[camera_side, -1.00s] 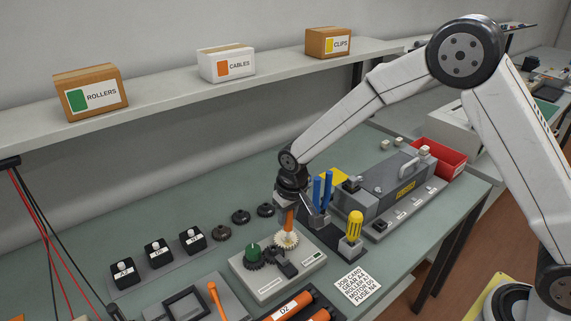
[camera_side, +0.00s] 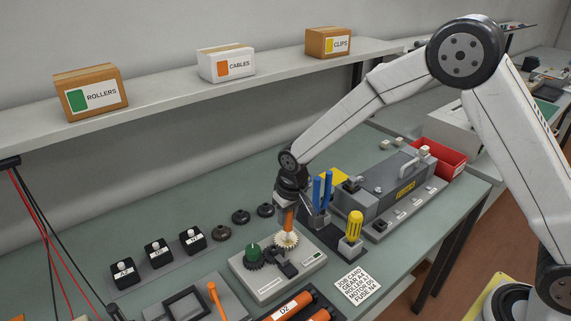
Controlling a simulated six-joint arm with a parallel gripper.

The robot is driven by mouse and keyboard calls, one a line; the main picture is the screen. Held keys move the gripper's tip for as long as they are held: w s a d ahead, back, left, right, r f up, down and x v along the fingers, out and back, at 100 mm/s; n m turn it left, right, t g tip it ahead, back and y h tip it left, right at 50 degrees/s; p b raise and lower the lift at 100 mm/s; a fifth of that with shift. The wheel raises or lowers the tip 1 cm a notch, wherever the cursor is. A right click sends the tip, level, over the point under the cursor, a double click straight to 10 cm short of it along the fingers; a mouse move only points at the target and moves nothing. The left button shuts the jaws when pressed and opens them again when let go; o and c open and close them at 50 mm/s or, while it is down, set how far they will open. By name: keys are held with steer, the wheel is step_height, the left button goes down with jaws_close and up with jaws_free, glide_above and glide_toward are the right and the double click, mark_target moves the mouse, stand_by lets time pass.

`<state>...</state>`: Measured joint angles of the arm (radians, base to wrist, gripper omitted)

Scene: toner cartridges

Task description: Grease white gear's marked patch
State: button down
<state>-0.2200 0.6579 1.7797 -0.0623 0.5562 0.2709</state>
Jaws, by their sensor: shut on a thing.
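The white gear (camera_side: 286,240) sits on the grey gear plate (camera_side: 268,291), at its back right. A dark gear with a green hub (camera_side: 253,252) stands to its left. My gripper (camera_side: 289,205) points down above the white gear and is shut on an orange stick-like tool (camera_side: 289,219). The tool's lower end is at the white gear; I cannot tell whether it touches. The marked patch cannot be made out at this size.
Blue-handled pliers (camera_side: 322,190) and a yellow screwdriver (camera_side: 355,227) stand close to the right of my gripper. A grey machine (camera_side: 385,185) is behind them. Dark round gears (camera_side: 241,216) lie to the left. A job card (camera_side: 357,285) and orange rollers (camera_side: 290,306) lie in front.

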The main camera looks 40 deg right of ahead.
stand_by(0.4)
steer(key=shift+r, duration=3.5)
